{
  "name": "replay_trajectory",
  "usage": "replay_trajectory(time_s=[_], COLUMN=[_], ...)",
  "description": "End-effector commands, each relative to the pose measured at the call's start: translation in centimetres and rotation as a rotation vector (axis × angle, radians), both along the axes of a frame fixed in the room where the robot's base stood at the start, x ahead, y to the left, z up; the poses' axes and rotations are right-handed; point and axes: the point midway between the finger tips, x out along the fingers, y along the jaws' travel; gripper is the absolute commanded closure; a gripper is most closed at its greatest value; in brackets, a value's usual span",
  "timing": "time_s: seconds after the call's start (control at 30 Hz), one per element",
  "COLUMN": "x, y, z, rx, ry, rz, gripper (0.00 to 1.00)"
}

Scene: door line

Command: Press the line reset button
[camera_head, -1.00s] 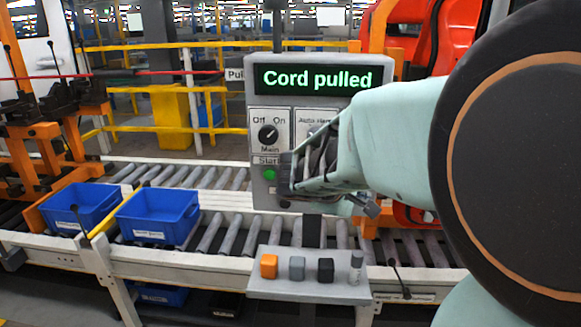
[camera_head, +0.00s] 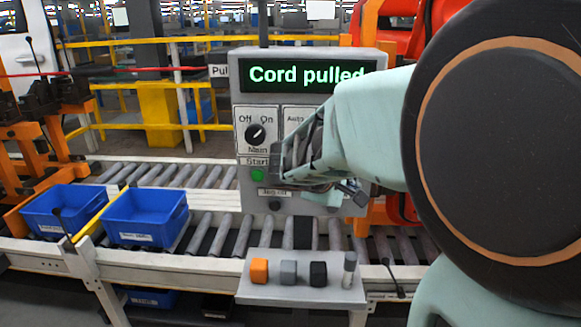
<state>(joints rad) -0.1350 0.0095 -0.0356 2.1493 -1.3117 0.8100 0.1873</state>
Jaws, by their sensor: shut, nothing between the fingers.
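A grey control panel (camera_head: 241,120) stands behind the conveyor. Below the display is a rotary Main switch (camera_head: 256,134) with Off and On marks. A green Start button (camera_head: 257,174) sits under it, with a partly covered label and a dark round control (camera_head: 274,205) lower down. My gripper (camera_head: 277,165) is in front of the panel, just right of the green button, pointing left; I cannot tell whether it touches the panel. It is shut and empty. My arm hides the panel's right part, and I cannot make out a reset button.
Blue bins (camera_head: 148,219) stand on the roller conveyor (camera_head: 228,236) at the left. A small grey shelf (camera_head: 300,291) in front holds an orange block (camera_head: 259,270), a grey block, a black block and a grey cylinder. A red cord (camera_head: 140,69) runs at the back left.

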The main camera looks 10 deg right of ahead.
Motion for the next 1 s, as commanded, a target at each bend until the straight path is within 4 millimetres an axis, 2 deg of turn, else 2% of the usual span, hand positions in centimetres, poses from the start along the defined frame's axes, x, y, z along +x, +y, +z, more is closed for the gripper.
replay_trajectory(time_s=[0.77,1.0], x=[0.01,0.62], y=[0.00,-0.22], z=[-0.01,-0.14], rx=[0.000,0.000], ry=[0.000,0.000], rz=[0.000,-0.001], gripper=[1.00,1.00])
